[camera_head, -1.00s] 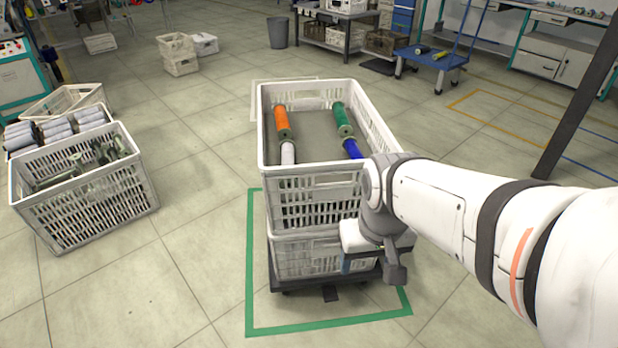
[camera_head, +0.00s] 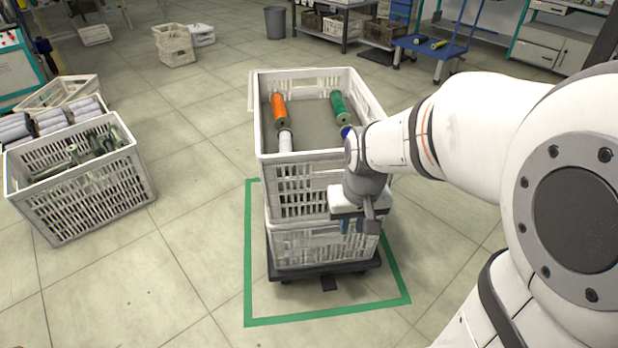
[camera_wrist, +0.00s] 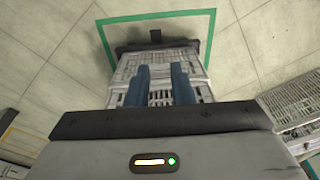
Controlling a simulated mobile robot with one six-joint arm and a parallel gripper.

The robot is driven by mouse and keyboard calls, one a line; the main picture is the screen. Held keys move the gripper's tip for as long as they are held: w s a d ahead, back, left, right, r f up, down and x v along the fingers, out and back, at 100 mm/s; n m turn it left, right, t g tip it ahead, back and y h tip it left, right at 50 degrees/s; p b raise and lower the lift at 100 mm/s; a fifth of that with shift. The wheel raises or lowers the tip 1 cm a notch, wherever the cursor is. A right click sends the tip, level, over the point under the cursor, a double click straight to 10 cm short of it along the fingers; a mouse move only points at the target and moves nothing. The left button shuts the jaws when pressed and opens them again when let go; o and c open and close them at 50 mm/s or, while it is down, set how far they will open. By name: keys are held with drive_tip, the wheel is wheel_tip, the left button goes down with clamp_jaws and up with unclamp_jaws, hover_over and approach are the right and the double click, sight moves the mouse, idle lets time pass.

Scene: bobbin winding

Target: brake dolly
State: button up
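The dolly (camera_head: 300,275) is a dark, low platform under two stacked white crates, standing inside a green floor outline. A small dark pedal (camera_head: 328,283) juts from its front edge; it also shows in the wrist view (camera_wrist: 156,36). I cannot tell whether the pedal is up or down. My gripper (camera_head: 351,227) points down in front of the crates' right side, above the level of the pedal and apart from it. In the wrist view its two blue fingers (camera_wrist: 160,69) stand apart with nothing between them.
The upper crate (camera_head: 288,195) holds orange, green, white and blue bobbins; the lower crate (camera_head: 290,250) is partly behind my gripper. Another crate (camera_head: 90,190) with metal parts stands at left. A blue cart (camera_head: 430,50) stands at the back. Floor in front of the dolly is clear.

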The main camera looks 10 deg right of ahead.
drive_tip(key=w+f+b, duration=0.1)
drive_tip(key=w+f, duration=0.7)
drive_tip(key=w, duration=0.1)
drive_tip(key=shift+f, duration=0.3)
clamp_jaws()
drive_tip(key=w+d+f+b, duration=0.1)
drive_tip(key=w+f, duration=0.5)
drive_tip(key=f, duration=1.3)
drive_tip(key=w+f+b, duration=0.3)
drive_tip(key=w+f, duration=0.3)
drive_tip(key=f, duration=1.3)
drive_tip(key=shift+d+f+t+b, duration=0.15)
drive_tip(key=shift+d+t+b, duration=0.15)
drive_tip(key=shift+d+b, duration=0.1)
